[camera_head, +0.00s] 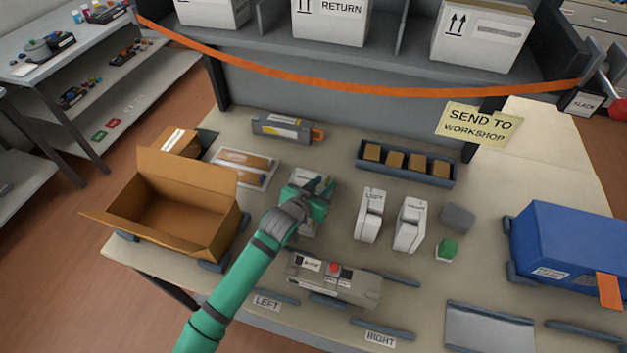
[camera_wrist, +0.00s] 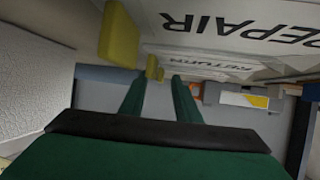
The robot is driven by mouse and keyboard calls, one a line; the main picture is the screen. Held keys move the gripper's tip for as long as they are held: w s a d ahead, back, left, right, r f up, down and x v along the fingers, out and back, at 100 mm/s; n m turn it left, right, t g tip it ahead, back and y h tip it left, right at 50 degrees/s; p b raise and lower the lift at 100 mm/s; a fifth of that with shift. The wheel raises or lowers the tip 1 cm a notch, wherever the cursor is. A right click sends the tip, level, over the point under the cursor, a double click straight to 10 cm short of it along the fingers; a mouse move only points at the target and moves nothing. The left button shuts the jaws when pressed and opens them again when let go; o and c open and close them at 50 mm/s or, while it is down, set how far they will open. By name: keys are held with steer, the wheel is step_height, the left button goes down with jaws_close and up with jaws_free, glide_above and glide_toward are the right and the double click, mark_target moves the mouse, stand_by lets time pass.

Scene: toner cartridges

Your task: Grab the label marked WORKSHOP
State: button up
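A pale yellow sign reading SEND TO WORKSHOP (camera_head: 479,124) hangs at the back right, just below the orange strap. No smaller label reading WORKSHOP is legible in the head view. My gripper (camera_head: 312,190) is low over the middle of the table, left of two white upright blocks and well left of the sign. The lettering behind my gripper is hidden in the head view.
An open cardboard box (camera_head: 165,215) stands left; a blue bin (camera_head: 570,245) stands right. A grey cartridge (camera_head: 282,128) and a dark tray of brown blocks (camera_head: 406,164) lie behind. A grey device with a red button (camera_head: 335,280) is in front. The orange strap (camera_head: 370,90) crosses the back.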

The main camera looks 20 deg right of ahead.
steer(key=shift+w+d+f, duration=0.1)
steer(key=shift+w+d, duration=0.05)
jaws_close()
stand_by(0.4)
